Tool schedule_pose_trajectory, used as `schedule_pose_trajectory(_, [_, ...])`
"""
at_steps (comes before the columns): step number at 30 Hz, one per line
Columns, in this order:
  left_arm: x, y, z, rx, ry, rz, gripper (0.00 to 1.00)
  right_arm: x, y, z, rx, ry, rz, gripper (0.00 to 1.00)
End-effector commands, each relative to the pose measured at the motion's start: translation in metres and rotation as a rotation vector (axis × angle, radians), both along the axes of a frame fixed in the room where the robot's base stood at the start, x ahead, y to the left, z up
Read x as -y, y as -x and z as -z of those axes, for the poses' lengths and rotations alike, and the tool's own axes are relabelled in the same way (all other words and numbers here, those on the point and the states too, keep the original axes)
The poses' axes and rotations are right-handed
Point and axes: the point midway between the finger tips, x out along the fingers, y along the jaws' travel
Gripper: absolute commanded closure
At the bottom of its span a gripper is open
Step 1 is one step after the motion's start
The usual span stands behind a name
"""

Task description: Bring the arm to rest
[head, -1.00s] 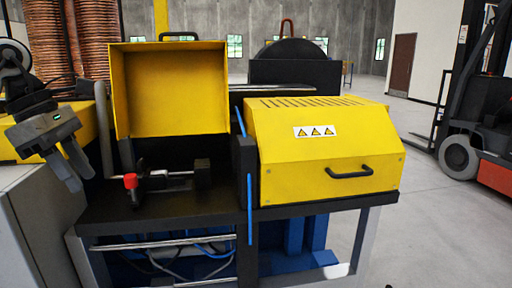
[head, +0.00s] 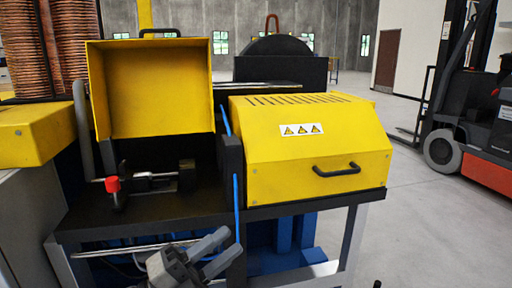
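My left gripper (head: 230,243) is low in the head view, in front of the machine bench's lower frame. Its two grey fingers are apart and point to the right, with nothing between them. Most of the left arm is below the picture edge. My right gripper is not seen; a small dark tip shows at the bottom edge on the right, too little to tell what it is.
The machine has a raised yellow cover (head: 158,92), a clamp with a red knob (head: 113,184) and a shut yellow hood (head: 305,150) with a black handle. Copper coils (head: 70,45) stand behind at left. A forklift (head: 470,110) stands at right; the floor between is clear.

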Motion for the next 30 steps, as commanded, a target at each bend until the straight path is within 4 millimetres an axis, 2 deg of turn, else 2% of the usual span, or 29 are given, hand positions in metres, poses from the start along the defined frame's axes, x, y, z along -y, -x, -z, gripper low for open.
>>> schedule_pose_trajectory(1, [-0.008, 0.002, 0.022, -0.187, 0.115, -0.062, 0.67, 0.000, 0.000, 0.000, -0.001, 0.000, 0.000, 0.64])
schedule_pose_trajectory(2, [-0.015, 0.002, 0.035, -0.300, 0.182, -0.103, 0.67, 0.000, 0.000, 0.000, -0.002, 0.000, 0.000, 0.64])
schedule_pose_trajectory(5, [-0.039, 0.013, 0.092, -0.684, 0.392, -0.240, 0.67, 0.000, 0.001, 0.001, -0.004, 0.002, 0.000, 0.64])
schedule_pose_trajectory(6, [-0.048, 0.023, 0.118, -0.840, 0.472, -0.295, 0.67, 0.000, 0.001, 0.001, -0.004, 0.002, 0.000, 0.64])
schedule_pose_trajectory(9, [-0.065, 0.058, 0.177, -1.180, 0.638, -0.420, 0.67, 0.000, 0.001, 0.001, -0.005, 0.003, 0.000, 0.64])
schedule_pose_trajectory(13, [-0.077, 0.106, 0.229, -1.490, 0.781, -0.538, 0.67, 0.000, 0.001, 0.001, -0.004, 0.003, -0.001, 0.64])
schedule_pose_trajectory(15, [-0.079, 0.126, 0.246, -1.600, 0.830, -0.580, 0.67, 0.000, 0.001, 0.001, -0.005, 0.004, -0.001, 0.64])
schedule_pose_trajectory(19, [-0.080, 0.147, 0.260, -1.704, 0.875, -0.622, 0.67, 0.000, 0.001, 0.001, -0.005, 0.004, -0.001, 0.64])
schedule_pose_trajectory(30, [-0.080, 0.150, 0.263, -1.719, 0.878, -0.628, 0.67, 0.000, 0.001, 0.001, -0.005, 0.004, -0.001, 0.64])
